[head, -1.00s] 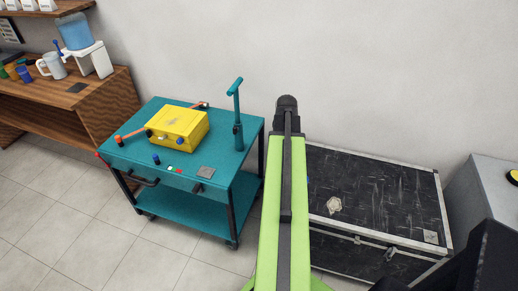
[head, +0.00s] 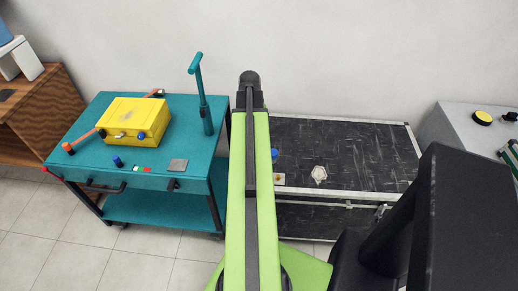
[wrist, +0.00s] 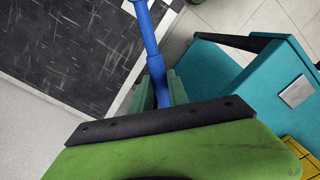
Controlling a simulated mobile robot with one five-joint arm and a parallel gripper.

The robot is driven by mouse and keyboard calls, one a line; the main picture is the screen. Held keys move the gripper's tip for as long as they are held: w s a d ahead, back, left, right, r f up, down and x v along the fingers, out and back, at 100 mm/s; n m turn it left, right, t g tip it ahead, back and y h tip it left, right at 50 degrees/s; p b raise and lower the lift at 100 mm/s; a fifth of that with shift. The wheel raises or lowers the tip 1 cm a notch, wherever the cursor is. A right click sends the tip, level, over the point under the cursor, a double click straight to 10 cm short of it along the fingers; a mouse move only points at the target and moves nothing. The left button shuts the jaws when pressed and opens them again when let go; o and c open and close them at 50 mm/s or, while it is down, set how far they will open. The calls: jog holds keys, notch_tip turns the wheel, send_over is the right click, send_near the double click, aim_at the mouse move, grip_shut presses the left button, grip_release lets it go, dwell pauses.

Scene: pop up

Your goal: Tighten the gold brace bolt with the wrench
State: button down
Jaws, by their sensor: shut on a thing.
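In the wrist view, my gripper (wrist: 161,92) is shut on a blue bar-shaped tool, which I take to be the wrench (wrist: 148,38). Its shaft runs up from between the jaws, and its far end leaves the top of the picture. In the head view, my arm hides my gripper. A small blue piece (head: 275,154), perhaps part of the same tool, shows just right of the arm, over the black case.
A teal cart (head: 160,212) with a yellow box (head: 133,120) and an upright teal post (head: 204,95) stands left. A grey cabinet (head: 455,120) stands right.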

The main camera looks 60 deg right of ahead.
jog(key=f, duration=0.1)
jog(key=s+d+f+b, duration=0.1)
jog(key=f, duration=0.1)
jog(key=s+d+f+b, duration=0.1)
jog(key=f, duration=0.1)
jog(key=shift+s, duration=0.15)
notch_tip(320, 180, down, 4)
jog(key=b, duration=0.5)
jog(key=shift+a+f, duration=0.1)
jog(key=shift+f, duration=0.1)
jog(key=shift+s+f, duration=0.1)
jog(key=shift+f, duration=0.1)
jog(key=shift+f+b, duration=1)
jog(key=shift+b, duration=0.1)
jog(key=shift+f, duration=0.15)
